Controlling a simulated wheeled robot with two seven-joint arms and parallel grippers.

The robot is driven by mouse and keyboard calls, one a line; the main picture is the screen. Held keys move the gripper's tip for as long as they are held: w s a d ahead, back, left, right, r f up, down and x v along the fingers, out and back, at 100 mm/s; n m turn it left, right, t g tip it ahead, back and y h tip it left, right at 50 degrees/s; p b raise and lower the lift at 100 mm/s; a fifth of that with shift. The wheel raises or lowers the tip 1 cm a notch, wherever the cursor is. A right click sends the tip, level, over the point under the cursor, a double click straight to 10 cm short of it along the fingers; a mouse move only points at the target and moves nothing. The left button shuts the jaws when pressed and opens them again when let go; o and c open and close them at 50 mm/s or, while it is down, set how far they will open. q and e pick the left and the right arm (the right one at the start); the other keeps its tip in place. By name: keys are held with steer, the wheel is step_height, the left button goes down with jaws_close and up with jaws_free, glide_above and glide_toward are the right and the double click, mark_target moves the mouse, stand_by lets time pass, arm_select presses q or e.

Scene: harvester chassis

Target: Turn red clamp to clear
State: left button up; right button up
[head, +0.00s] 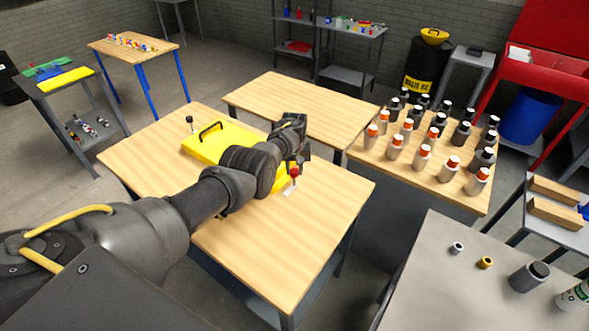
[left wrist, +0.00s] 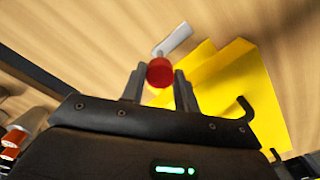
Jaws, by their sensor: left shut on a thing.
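The red clamp (head: 294,171) shows as a red knob at the right end of the yellow chassis panel (head: 205,141) on the wooden table. In the left wrist view the red knob (left wrist: 160,72) sits between the two fingers of my left gripper (left wrist: 160,88). A pale metal plate (left wrist: 174,39) lies just beyond the knob, beside the yellow panel (left wrist: 238,85). My left gripper (head: 296,160) is shut on the red knob. My left arm hides the middle of the panel. My right gripper is not in view.
A black-knobbed clamp (head: 190,121) stands at the panel's far left corner, near a black handle (head: 211,131). The front of the table (head: 290,245) is clear. Several bottles with orange, white and black tops stand on the table to the right (head: 462,202).

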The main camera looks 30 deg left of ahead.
arm_select(q)
steer(key=shift+w+r, duration=0.1)
stand_by(0.4)
steer(key=o, duration=1)
steer(key=shift+r, duration=0.25)
step_height(320, 180, up, 3)
steer(key=shift+f+p, duration=0.1)
steer(key=shift+p, duration=0.9)
step_height(320, 180, up, 7)
steer(key=shift+r+b, duration=0.2)
steer(key=shift+b, duration=0.15)
